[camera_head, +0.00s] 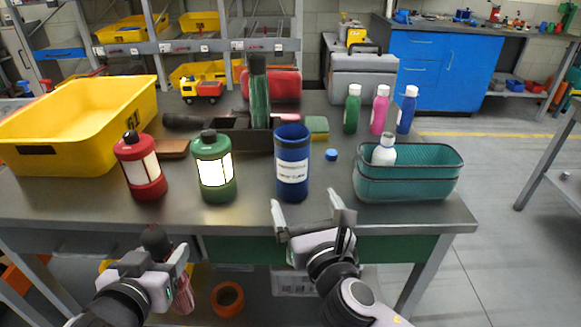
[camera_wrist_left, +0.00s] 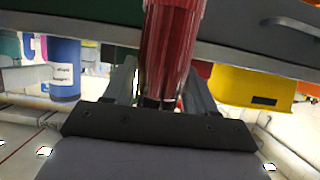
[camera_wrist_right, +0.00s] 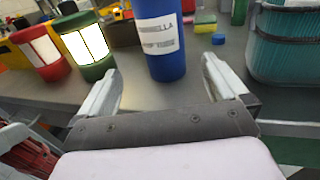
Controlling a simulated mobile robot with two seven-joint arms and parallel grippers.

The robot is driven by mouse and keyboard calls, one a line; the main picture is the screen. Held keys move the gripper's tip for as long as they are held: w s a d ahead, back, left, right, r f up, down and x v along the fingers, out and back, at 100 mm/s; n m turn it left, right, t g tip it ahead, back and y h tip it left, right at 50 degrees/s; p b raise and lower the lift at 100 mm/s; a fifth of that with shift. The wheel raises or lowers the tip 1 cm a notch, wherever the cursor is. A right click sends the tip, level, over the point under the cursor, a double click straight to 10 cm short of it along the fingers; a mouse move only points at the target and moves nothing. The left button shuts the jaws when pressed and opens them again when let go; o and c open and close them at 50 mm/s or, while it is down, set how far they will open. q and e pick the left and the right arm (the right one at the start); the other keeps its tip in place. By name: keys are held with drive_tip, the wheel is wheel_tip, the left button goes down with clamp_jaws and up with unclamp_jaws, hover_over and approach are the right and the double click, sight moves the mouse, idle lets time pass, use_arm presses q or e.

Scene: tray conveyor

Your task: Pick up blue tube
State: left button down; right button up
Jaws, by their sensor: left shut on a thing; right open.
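The blue tube (camera_head: 292,165) stands upright on the grey table near its front edge, with a white label and a dark open top. In the right wrist view the blue tube (camera_wrist_right: 161,40) is ahead, between the finger directions. My right gripper (camera_head: 310,212) is open and empty, just in front of and below the tube, apart from it. My left gripper (camera_head: 166,262) is below the front edge at left, shut on a red ribbed thing (camera_wrist_left: 170,45) like a folded umbrella. In the left wrist view the blue tube (camera_wrist_left: 64,68) shows at left.
A green lantern (camera_head: 214,170) and red lantern (camera_head: 140,168) stand left of the tube. A small blue cap (camera_head: 331,154) and teal basket (camera_head: 410,185) are right. Behind are a dark tray (camera_head: 225,138) with a green umbrella-like thing (camera_head: 260,98) and a sponge (camera_head: 317,126).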

sight(294, 180)
drive_tip(key=x, duration=0.6)
drive_tip(key=shift+w, duration=0.15)
drive_tip(key=shift+b+x, duration=0.7)
drive_tip(key=shift+x, duration=1.9)
drive_tip(key=shift+d, duration=0.2)
drive_tip(key=c, duration=1.1)
